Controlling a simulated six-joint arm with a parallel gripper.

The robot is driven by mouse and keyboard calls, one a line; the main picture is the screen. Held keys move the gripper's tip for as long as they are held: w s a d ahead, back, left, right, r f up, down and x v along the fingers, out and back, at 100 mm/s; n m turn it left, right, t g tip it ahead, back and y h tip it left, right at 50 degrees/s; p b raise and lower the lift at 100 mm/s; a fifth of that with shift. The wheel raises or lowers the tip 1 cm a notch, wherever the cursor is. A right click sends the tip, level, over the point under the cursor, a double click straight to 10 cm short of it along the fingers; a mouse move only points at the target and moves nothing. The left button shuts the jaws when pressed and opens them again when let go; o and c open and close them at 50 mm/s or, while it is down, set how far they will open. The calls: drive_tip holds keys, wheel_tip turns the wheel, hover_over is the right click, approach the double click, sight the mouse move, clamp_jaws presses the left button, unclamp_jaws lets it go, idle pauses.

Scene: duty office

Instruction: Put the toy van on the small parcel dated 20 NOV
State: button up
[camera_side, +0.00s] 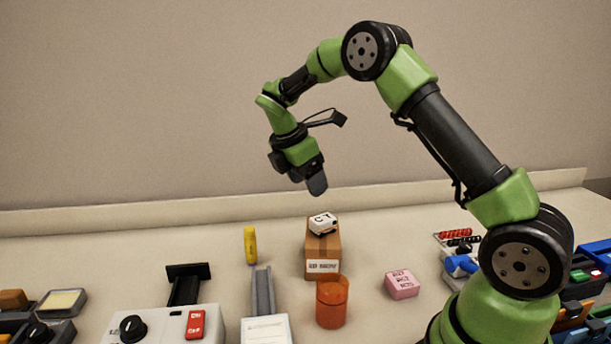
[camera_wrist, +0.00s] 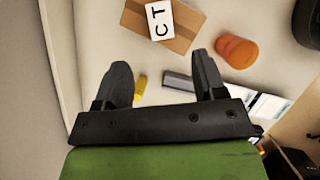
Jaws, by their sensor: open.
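The toy van (camera_side: 322,223), white with black lower parts and "CT" on its roof, rests on top of a brown cardboard parcel (camera_side: 313,247). The parcel has a white label on its front, too small to read surely. In the wrist view the van (camera_wrist: 159,20) lies on the parcel (camera_wrist: 185,28) at the top of the picture. My gripper (camera_side: 317,186) is above the van and apart from it. In the wrist view its two fingers (camera_wrist: 160,70) are spread with nothing between them.
An orange container (camera_side: 332,303) stands just in front of the parcel. A yellow object (camera_side: 250,245) and a grey long-armed device (camera_side: 263,292) are to its left, a pink block (camera_side: 402,284) to its right. A white device with a knob (camera_side: 165,326) is at front left.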

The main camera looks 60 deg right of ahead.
drive_tip(key=s+a+r+m+t+y, duration=0.2)
drive_tip(key=s+a+r+m+t, duration=0.2)
drive_tip(key=s+a+r+m, duration=0.5)
drive_tip(key=s+a+r+m+t+y, duration=0.1)
drive_tip(key=s+a+m+t+y, duration=0.1)
drive_tip(key=s, duration=0.4)
drive_tip(key=s+a+r+m+t+y, duration=0.1)
drive_tip(key=s+a+m+t+y, duration=0.1)
drive_tip(key=s+a+m, duration=0.2)
drive_tip(key=s+m, duration=0.1)
drive_tip(key=m, duration=0.1)
drive_tip(key=shift+s+a+r+m+t, duration=0.15)
drive_tip(key=shift+s+r+m+t, duration=0.15)
drive_tip(key=shift+s+t, duration=0.1)
